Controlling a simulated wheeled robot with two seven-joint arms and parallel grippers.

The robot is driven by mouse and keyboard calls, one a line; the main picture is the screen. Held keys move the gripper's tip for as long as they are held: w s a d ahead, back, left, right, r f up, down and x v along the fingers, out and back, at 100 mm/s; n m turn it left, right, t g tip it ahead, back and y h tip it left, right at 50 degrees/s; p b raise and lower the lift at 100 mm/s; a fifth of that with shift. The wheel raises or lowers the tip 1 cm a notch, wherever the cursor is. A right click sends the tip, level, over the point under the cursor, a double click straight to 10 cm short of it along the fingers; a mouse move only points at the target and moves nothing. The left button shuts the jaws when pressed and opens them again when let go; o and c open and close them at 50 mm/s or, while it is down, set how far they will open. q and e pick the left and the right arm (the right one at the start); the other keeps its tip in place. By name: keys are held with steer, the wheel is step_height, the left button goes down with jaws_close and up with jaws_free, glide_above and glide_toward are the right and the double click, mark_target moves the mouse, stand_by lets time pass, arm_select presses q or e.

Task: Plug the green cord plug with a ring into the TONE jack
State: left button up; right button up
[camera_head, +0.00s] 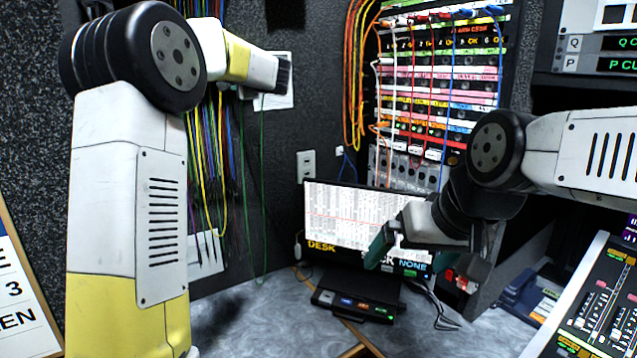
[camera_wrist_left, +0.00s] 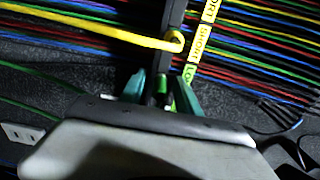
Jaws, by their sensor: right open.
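In the left wrist view, the teal fingertips of my left gripper (camera_wrist_left: 161,92) stand on either side of a narrow dark piece with a bright green part (camera_wrist_left: 168,84), possibly the green cord plug. I cannot tell whether they touch it, and no ring is clear. In the head view, my left arm reaches the hanging cords; its fingers are hidden. A green cord (camera_head: 262,190) hangs there. My right gripper (camera_head: 384,248) is open and empty before the monitor. The jack panel (camera_head: 440,90) has coloured label rows; I cannot read a TONE label.
The monitor (camera_head: 345,215) stands on the desk (camera_head: 255,310) with a small black button box (camera_head: 352,306) before it. Orange cables (camera_head: 356,70) hang left of the jack panel. A mixing console (camera_head: 600,310) is at right. In the left wrist view, a yellow cord (camera_wrist_left: 100,25) crosses above the fingers.

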arm_select(q)
jaws_close()
steer(key=shift+r, duration=0.1)
steer(key=shift+r, duration=0.25)
stand_by(0.8)
steer(key=shift+o, duration=2.1)
jaws_free()
steer(key=shift+f, duration=0.1)
steer(key=o, duration=0.3)
steer(key=shift+f, duration=0.15)
steer(key=shift+s, duration=0.1)
